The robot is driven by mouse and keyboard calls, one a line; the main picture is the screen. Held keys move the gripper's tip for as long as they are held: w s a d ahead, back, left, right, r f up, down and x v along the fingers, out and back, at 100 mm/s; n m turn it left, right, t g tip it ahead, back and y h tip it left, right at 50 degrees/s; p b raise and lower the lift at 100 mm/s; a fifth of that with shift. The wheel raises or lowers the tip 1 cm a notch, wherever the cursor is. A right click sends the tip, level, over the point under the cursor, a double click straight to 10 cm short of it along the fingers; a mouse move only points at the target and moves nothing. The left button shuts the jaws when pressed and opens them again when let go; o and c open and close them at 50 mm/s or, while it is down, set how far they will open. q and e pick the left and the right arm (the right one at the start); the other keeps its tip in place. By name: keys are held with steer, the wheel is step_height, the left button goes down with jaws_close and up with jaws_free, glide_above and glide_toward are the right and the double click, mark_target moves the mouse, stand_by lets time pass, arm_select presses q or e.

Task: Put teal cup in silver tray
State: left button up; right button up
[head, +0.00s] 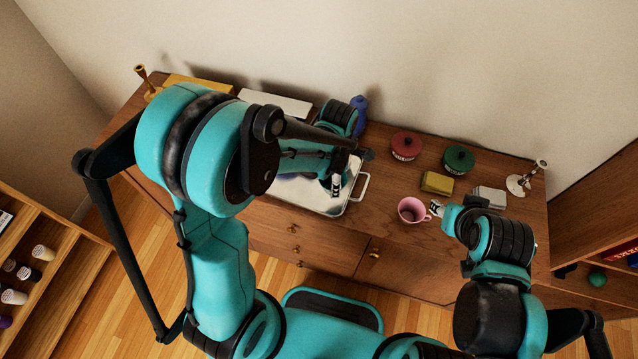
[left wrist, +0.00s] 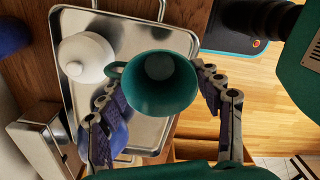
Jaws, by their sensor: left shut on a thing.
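The teal cup (left wrist: 152,98) is between the fingers of my left gripper (left wrist: 165,105), which is shut on it. The cup's open mouth faces the wrist camera. It appears over the silver tray (left wrist: 125,30); I cannot tell whether it touches the tray floor. In the head view the tray (head: 353,193) is on the wooden cabinet, partly covered by my left arm. My left gripper (head: 336,187) is over the tray there, and the cup is mostly hidden. My right gripper (head: 437,208) is beside a pink cup (head: 408,214); its jaw state is unclear.
A white lidded pot (left wrist: 85,57) and a blue item (left wrist: 115,137) are in the tray. A blue bottle (head: 360,112) stands behind it.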

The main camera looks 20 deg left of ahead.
arm_select(q)
steer(key=a+f, duration=0.1)
steer(key=a, duration=0.1)
steer(key=a+f, duration=0.1)
steer(key=a, duration=0.1)
steer(key=shift+w+f+b, duration=0.2)
steer(key=shift+f+b, duration=0.1)
steer(key=shift+b, duration=0.05)
steer(key=shift+d+f+b, duration=0.1)
steer(key=shift+f+b, duration=0.5)
steer(key=shift+f, duration=1.25)
steer(key=shift+f, duration=0.2)
steer(key=o, duration=1.3)
steer(key=shift+c, duration=0.2)
